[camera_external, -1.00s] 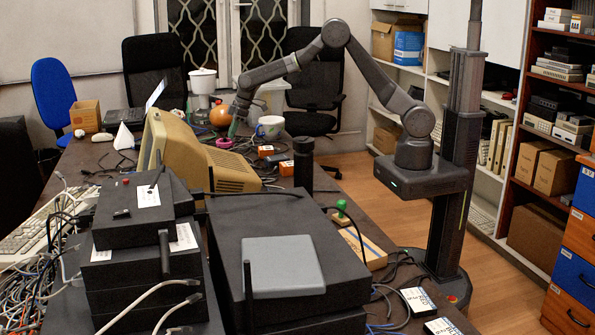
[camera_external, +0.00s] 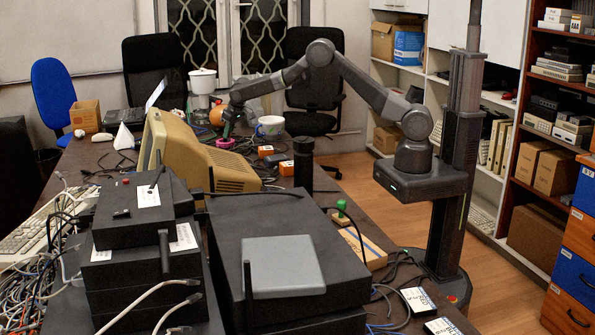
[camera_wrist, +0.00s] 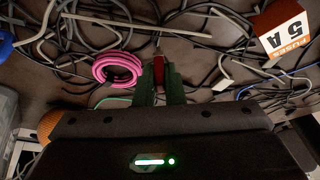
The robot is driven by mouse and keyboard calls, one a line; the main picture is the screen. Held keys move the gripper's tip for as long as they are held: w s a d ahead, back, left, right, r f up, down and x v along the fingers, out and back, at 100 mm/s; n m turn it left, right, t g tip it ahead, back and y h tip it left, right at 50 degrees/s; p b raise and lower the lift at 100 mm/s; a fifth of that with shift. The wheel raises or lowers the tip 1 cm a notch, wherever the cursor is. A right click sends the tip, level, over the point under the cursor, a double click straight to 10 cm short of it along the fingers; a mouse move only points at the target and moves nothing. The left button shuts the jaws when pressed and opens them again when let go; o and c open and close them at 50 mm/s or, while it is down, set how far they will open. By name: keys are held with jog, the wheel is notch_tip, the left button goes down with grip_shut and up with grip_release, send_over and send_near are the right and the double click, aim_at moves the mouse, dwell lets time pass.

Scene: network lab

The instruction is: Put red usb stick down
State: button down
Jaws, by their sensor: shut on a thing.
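The red usb stick (camera_wrist: 158,64) shows as a narrow red strip between the green fingers of my gripper (camera_wrist: 160,84) in the wrist view. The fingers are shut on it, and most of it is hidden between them. In the external view my gripper (camera_external: 227,131) points down over the far part of the table, behind the beige monitor. The stick is too small to make out there. I cannot tell whether it touches the table.
A coil of pink cable (camera_wrist: 118,68) lies just left of the fingers in the wrist view. Loose dark cables cover much of the surface. An orange and white fuse box (camera_wrist: 281,30) is at the upper right. The beige monitor (camera_external: 202,160) and a mug (camera_external: 270,127) stand near my gripper.

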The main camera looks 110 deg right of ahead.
aim_at(230, 137)
jog(key=shift+f, duration=2.55)
jog(key=shift+f, duration=0.1)
jog(key=c, duration=1.5)
grip_release()
jog(key=shift+r+p, duration=0.25)
jog(key=shift+p, duration=0.1)
jog(key=b+v, duration=0.1)
jog(key=v, duration=1)
jog(key=shift+s+a+r, duration=0.1)
jog(key=shift+a+r, duration=0.05)
jog(key=shift+r, duration=0.15)
